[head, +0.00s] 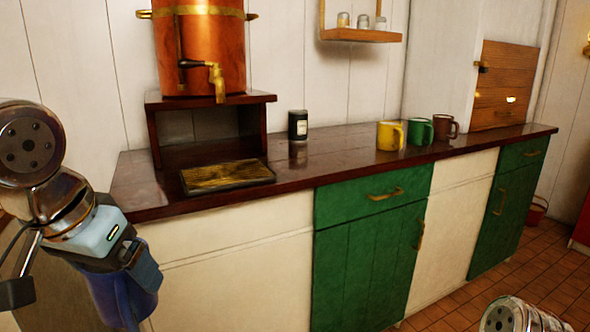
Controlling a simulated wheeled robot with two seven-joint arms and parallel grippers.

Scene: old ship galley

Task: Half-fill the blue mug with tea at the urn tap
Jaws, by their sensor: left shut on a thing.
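The copper urn (200,48) stands on a dark wooden stand (210,99) at the back left of the counter. Its brass tap (216,80) points down over a drip tray (228,177) on the counter. My left gripper (138,272) is at the lower left, in front of the counter and below its top. It is shut on the blue mug (142,305), which is partly hidden by the gripper. The inside of the mug cannot be seen. Part of my right arm shows at the bottom right; its gripper is out of view.
A yellow mug (391,136), a green mug (421,132) and a brown mug (443,127) stand on the right of the counter (345,150). A dark labelled tin (298,125) stands right of the urn stand. A small wall shelf (360,36) holds jars.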

